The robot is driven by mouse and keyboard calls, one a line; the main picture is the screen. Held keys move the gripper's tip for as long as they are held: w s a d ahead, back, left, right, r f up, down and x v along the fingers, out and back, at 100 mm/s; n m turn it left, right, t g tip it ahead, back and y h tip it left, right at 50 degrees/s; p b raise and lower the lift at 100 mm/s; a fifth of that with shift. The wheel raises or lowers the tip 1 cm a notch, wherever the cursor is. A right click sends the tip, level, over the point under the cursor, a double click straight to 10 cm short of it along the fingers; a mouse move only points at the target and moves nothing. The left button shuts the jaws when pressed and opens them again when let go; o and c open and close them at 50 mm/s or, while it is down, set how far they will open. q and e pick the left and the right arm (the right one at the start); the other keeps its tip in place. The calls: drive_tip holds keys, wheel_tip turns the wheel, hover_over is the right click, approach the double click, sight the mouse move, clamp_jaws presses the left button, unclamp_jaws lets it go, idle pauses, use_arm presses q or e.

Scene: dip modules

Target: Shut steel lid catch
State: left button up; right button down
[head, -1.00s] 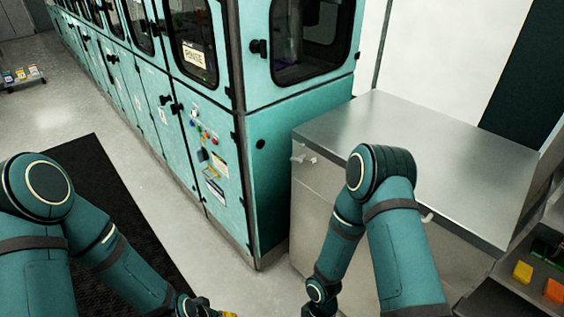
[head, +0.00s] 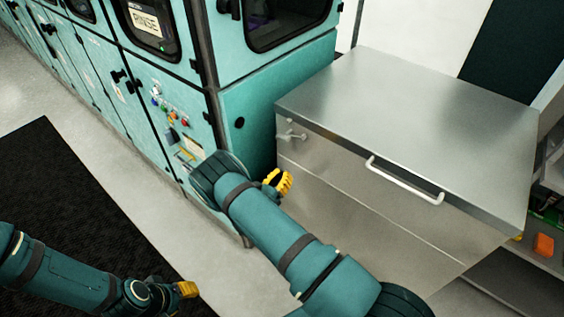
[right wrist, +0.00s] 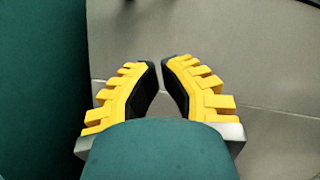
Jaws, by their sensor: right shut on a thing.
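A steel chest (head: 360,205) stands right of the teal machine, its flat lid (head: 400,95) lying down. A small pale catch (head: 290,134) sits at the front left, just under the lid edge; its exact position is too small to tell. My right gripper (head: 279,183), yellow-fingered, is below and slightly left of the catch, apart from it. In the right wrist view my right gripper (right wrist: 162,66) has its fingertips drawn close together, with no object visible between them. My left gripper (head: 187,289) is low at the left, far from the chest; its finger opening is unclear.
The teal machine (head: 255,105) rises close left of the chest. A pale bar handle (head: 405,181) juts from the lid's front. A black mat (head: 70,205) lies on the floor at left. Shelves with an orange item (head: 543,244) stand at right.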

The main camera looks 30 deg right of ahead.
sight(290, 137)
drive_tip(key=x, duration=0.8)
drive_tip(key=shift+d, duration=0.2)
drive_tip(key=r, duration=0.2)
drive_tip(key=w+r, duration=0.1)
drive_tip(key=r, duration=0.1)
drive_tip(key=shift+w, duration=0.25)
